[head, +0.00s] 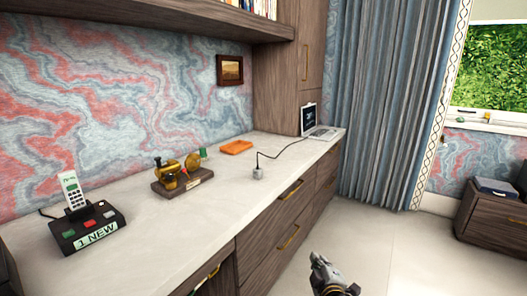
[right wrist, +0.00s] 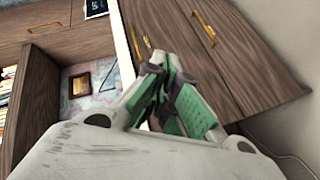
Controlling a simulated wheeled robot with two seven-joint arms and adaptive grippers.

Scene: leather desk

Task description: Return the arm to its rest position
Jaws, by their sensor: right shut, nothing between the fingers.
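My right gripper (head: 318,260) shows low in the head view, right of the desk and over the pale floor, clear of the drawers. In the right wrist view its fingers (right wrist: 160,70) with green pads meet at the tips and hold nothing. The wrist view is tilted and shows drawer fronts and the picture on the wall beyond the fingers. My left gripper is in neither view.
The desk (head: 140,225) carries a phone base (head: 88,232), a brass model (head: 178,175), an orange tray (head: 236,147), a corded plug (head: 258,173) and a laptop (head: 322,132). Drawers with brass handles (head: 290,191) line its front. A nightstand (head: 490,215) stands right; floor between is clear.

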